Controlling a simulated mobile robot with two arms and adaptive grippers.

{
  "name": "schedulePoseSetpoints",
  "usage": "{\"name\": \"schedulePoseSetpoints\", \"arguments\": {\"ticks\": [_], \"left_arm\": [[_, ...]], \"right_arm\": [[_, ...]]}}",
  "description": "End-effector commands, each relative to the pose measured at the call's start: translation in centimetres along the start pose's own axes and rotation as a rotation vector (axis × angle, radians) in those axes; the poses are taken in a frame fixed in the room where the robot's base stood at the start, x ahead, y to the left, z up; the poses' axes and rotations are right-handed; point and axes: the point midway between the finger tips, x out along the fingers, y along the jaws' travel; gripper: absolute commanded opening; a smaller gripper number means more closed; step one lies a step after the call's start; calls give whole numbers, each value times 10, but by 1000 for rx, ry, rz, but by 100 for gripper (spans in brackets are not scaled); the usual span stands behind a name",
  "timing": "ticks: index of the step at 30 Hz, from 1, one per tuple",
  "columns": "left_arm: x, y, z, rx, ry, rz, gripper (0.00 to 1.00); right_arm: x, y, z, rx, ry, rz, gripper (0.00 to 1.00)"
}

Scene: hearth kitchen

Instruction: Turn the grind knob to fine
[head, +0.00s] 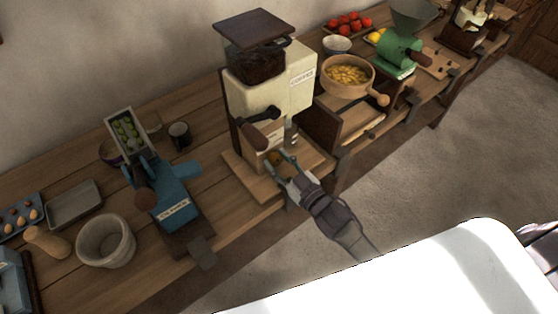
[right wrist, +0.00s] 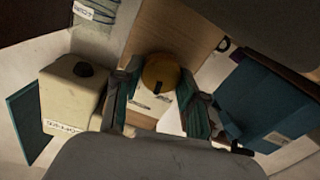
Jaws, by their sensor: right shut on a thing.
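The coffee grinder (head: 290,85) is a tall cream machine with a dark hopper, standing on a wooden base on the counter. Its grind knob (right wrist: 160,73) is a round, yellow-brown knob with a dark mark, seen in the right wrist view on a wooden face. In the head view the knob (head: 274,158) shows small at the front of the grinder. My right gripper (right wrist: 157,90) has one finger on each side of the knob and is shut on it. It also shows in the head view (head: 281,162) at the grinder's front. My left gripper is not in view.
A blue machine (head: 176,190) stands left of the grinder, with a stone-coloured bowl (head: 105,240) and a grey tray (head: 74,203) farther left. A wooden bowl of yellow pieces (head: 346,75) and a green machine (head: 394,55) stand to the right. The floor before the counter is clear.

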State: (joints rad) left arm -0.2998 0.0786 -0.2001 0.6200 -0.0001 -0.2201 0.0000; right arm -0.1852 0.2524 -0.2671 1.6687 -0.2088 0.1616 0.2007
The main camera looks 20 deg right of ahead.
Motion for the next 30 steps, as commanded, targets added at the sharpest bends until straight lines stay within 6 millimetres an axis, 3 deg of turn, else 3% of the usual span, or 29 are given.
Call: {"name": "schedulePoseSetpoints", "arguments": {"ticks": [18,30], "left_arm": [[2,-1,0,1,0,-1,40],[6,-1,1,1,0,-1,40]], "right_arm": [[0,-3,2,-566,-1,0,6],[0,-3,2,-805,-1,0,6]]}}
